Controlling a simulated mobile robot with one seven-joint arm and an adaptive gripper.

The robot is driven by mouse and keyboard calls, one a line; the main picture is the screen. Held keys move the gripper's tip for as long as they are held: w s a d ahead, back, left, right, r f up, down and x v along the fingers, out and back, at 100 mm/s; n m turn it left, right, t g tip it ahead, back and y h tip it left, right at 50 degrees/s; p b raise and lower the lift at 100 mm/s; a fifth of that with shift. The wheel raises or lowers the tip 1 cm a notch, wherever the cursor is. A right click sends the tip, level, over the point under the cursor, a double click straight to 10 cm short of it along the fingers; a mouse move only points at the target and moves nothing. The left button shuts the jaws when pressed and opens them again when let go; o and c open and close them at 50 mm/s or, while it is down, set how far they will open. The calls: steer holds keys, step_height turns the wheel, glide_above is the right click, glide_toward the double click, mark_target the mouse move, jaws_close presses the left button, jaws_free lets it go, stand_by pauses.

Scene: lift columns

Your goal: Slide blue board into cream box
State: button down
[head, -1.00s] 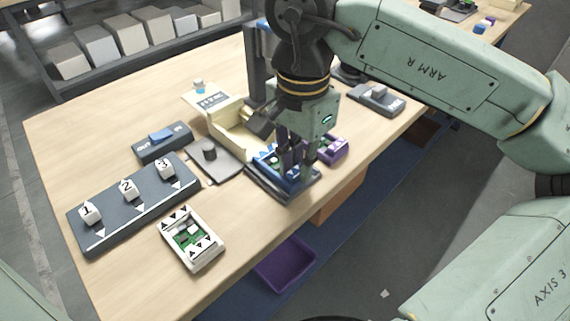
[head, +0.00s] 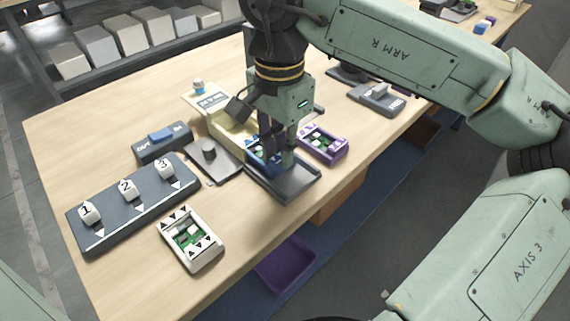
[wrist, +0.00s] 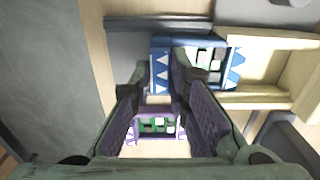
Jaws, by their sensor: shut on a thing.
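The blue board (head: 257,155) is largely hidden by my gripper in the head view. In the wrist view the blue board (wrist: 213,52) shows white triangles at both ends and a green middle with pale blocks. My gripper (head: 272,160) is shut on the board's near end; its fingers (wrist: 163,78) straddle that end in the wrist view. The board's far end lies at the open mouth of the cream box (head: 231,140), which shows to its right in the wrist view (wrist: 285,93). How deep it sits inside is unclear.
A dark tray (head: 290,188) lies bare at the box's mouth. A purple board (head: 325,147) lies to the right, a white board (head: 192,250) front left. The front table edge is close.

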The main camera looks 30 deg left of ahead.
mark_target(258, 149)
steer(key=shift+w+a, duration=0.35)
steer(key=shift+a, duration=0.65)
steer(key=shift+w+a, duration=0.35)
steer(key=shift+a, duration=0.6)
steer(key=shift+w+a, duration=0.35)
steer(key=shift+a, duration=0.65)
steer(key=c, duration=1.6)
jaws_free()
step_height(258, 149, up, 6)
steer(key=p, duration=0.4)
steer(key=shift+p, duration=0.4)
